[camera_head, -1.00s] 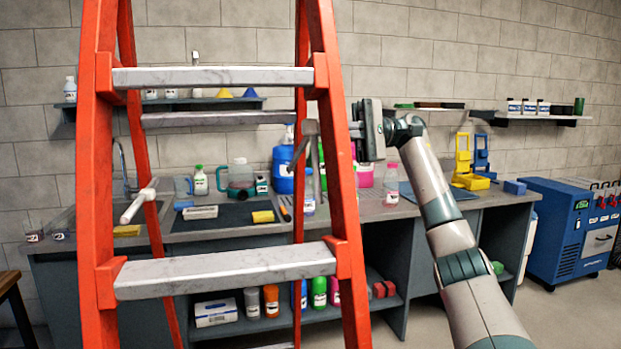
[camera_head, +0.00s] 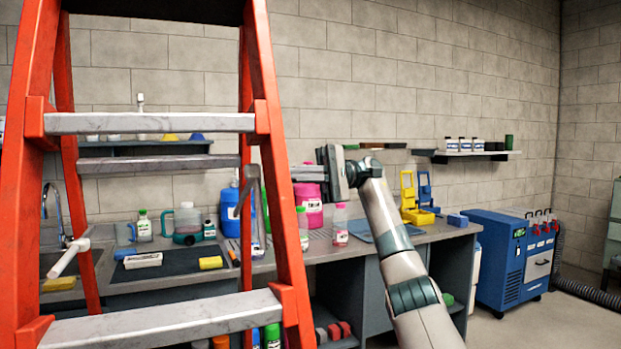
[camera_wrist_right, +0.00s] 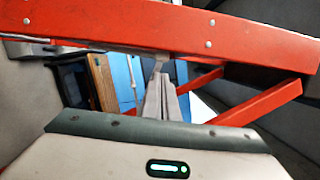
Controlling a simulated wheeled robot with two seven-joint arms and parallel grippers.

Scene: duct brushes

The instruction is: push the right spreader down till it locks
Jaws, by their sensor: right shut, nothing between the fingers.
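An orange-red stepladder (camera_head: 272,150) with grey treads stands at the left of the head view. The right spreader (camera_head: 248,192) is a grey bar inside the right rails, partly hidden by the front rail; it looks bent, but I cannot tell if it is locked. The left spreader (camera_head: 68,260) is a pale bar at the left rails. My right gripper (camera_head: 296,172) points left, just right of the front right rail. In the right wrist view its fingers (camera_wrist_right: 161,84) are together and empty, below the red rail. I cannot tell if they touch the spreader. My left gripper is out of view.
Behind the ladder is a workbench (camera_head: 345,248) with a blue jug (camera_head: 232,212), a pink tub (camera_head: 310,212) and several bottles. A blue machine (camera_head: 500,258) stands on the floor at the right. Wall shelves (camera_head: 478,155) hang behind. Open floor shows at the lower right.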

